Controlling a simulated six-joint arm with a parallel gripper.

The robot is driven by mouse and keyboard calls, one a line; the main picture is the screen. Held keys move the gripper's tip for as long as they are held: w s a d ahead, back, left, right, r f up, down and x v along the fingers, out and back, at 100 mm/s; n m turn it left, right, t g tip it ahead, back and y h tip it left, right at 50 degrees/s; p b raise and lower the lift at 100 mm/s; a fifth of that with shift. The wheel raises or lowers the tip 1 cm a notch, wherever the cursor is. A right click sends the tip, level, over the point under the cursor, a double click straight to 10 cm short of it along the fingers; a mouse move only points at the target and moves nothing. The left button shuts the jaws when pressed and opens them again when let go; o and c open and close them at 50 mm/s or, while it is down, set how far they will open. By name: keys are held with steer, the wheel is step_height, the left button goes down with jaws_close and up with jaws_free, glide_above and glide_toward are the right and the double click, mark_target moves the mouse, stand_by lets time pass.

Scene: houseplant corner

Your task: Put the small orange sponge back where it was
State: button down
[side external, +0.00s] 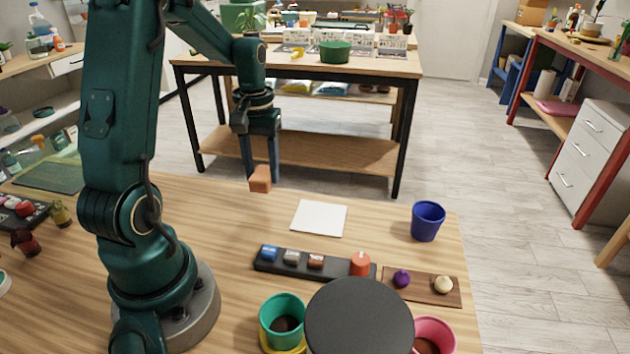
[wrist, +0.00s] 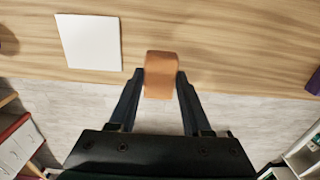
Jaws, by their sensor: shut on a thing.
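The small orange sponge (side external: 260,179) is a brownish-orange block held between the fingertips of my gripper (side external: 261,172). My gripper is shut on it and holds it in the air near the table's far edge, left of the white square (side external: 319,218). In the wrist view the sponge (wrist: 160,74) sits between the two dark fingers (wrist: 160,84). The white square (wrist: 89,42) lies flat on the wood, to the left of the sponge there. The place where the sponge was before cannot be told from these frames.
A black tray (side external: 343,266) holds several small blocks and an orange-red item. A blue pot (side external: 427,221) stands at the right. A wooden board (side external: 446,298) bears a purple and a cream item. A green pot (side external: 283,321), dark round disc (side external: 359,320) and pink pot (side external: 434,335) stand in front.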

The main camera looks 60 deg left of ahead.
steer(key=shift+w+d+f, duration=0.45)
steer(key=shift+w+f, duration=0.05)
steer(key=shift+w, duration=0.2)
steer(key=shift+w+f, duration=0.1)
steer(key=shift+f, duration=1.95)
steer(key=shift+f, duration=0.15)
steer(key=shift+c, duration=1.7)
jaws_free()
